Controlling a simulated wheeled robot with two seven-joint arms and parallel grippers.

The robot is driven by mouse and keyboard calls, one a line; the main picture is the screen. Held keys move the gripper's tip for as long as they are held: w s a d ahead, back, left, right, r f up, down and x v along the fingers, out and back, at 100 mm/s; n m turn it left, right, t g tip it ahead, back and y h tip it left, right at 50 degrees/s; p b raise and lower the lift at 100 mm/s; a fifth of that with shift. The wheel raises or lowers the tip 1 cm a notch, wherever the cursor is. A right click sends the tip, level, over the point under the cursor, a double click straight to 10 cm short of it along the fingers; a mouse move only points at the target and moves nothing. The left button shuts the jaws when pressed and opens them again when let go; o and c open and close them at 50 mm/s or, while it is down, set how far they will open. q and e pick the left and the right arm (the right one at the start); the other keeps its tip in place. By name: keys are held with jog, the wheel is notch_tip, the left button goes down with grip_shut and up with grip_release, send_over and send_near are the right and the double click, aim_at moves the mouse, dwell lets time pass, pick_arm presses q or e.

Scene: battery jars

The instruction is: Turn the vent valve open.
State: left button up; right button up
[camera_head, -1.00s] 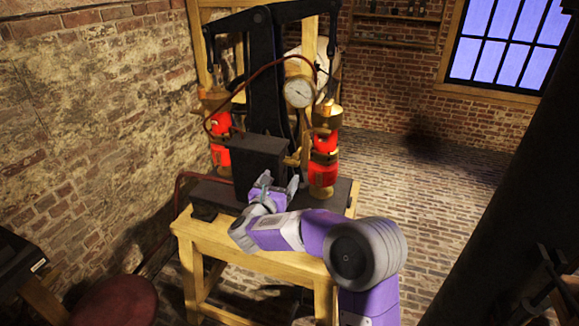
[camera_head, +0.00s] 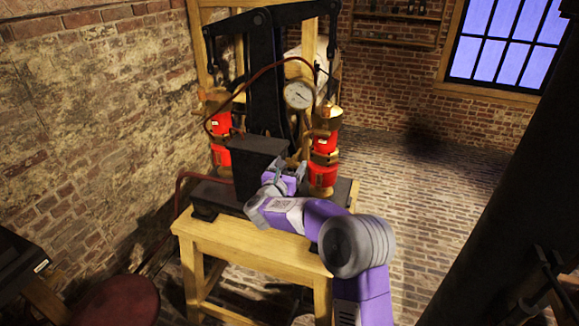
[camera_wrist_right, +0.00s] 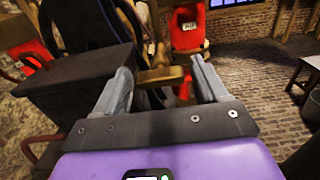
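My right gripper (camera_head: 287,168) is at the front of the black-and-brass pump apparatus, just right of its dark box (camera_head: 258,157). In the right wrist view its two grey fingers (camera_wrist_right: 160,88) stand apart, with nothing clamped between them. A brass-coloured crossbar handle (camera_wrist_right: 158,75), which looks like the vent valve, shows in the gap between the fingers. I cannot tell whether the fingers touch it. In the head view a brass fitting (camera_head: 294,162) shows just behind the gripper. My left gripper is not in view.
Red jars with brass tops stand left (camera_head: 219,125) and right (camera_head: 322,175) of the pump. A round gauge (camera_head: 298,94) sits above the gripper. The wooden bench (camera_head: 245,240) carries the apparatus. A dark red stool (camera_head: 118,300) is at lower left. Open brick floor lies to the right.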

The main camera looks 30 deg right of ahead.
jog(key=c, duration=0.8)
jog(key=shift+f+n+b, duration=0.1)
jog(key=shift+n+b, duration=0.85)
jog(key=shift+n, duration=0.05)
jog(key=shift+n+b, duration=0.6)
jog(key=shift+n, duration=0.3)
jog(key=n+b, duration=0.1)
jog(key=n, duration=0.2)
jog(key=shift+w+a+n, duration=0.1)
jog(key=shift+n, duration=1.2)
jog(key=n, duration=0.2)
jog(key=shift+n, duration=0.3)
jog(key=n+p, duration=0.2)
jog(key=n, duration=0.3)
jog(key=shift+n, duration=0.4)
jog(key=shift+f+n, duration=0.1)
jog(key=shift+n, duration=0.2)
